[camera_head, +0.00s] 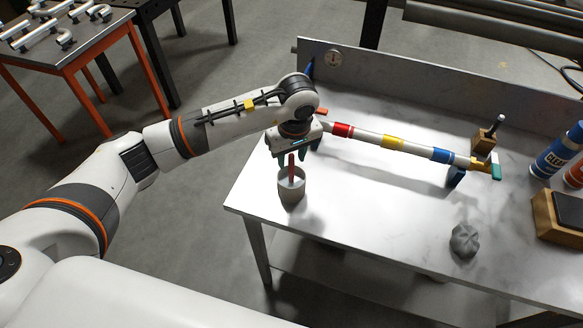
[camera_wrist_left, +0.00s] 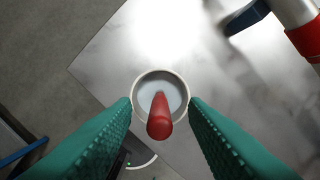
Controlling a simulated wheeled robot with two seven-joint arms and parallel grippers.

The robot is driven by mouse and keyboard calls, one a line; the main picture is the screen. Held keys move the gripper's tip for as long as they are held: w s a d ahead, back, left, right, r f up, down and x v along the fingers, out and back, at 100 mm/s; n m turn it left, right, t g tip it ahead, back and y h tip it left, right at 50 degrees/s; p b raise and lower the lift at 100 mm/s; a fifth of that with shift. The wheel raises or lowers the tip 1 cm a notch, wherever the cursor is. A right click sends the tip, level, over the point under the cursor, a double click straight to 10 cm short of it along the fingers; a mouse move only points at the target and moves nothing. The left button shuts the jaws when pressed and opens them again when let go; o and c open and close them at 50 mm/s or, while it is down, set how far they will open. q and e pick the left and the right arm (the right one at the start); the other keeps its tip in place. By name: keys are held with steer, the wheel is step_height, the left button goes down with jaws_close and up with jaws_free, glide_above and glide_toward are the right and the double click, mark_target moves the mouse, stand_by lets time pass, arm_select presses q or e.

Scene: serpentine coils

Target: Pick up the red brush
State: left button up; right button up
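The red brush (camera_head: 291,166) stands handle up in a grey cup (camera_head: 291,190) near the left end of the metal table. In the left wrist view the red handle (camera_wrist_left: 160,118) rises from the round cup (camera_wrist_left: 183,86), which has a pale inside; the brush's lower end is hidden. My left gripper (camera_head: 293,158) is above the cup. In the wrist view its two green fingers (camera_wrist_left: 160,115) are spread apart, with the handle between them and a gap on each side. My right gripper does not show.
A pipe with red, yellow and blue bands (camera_head: 394,143) runs on supports just right of my gripper.

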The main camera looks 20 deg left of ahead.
arm_select(q)
steer(key=shift+w+a+f, duration=0.1)
steer(key=shift+a+f, duration=0.05)
steer(key=shift+f, duration=0.9)
jaws_close()
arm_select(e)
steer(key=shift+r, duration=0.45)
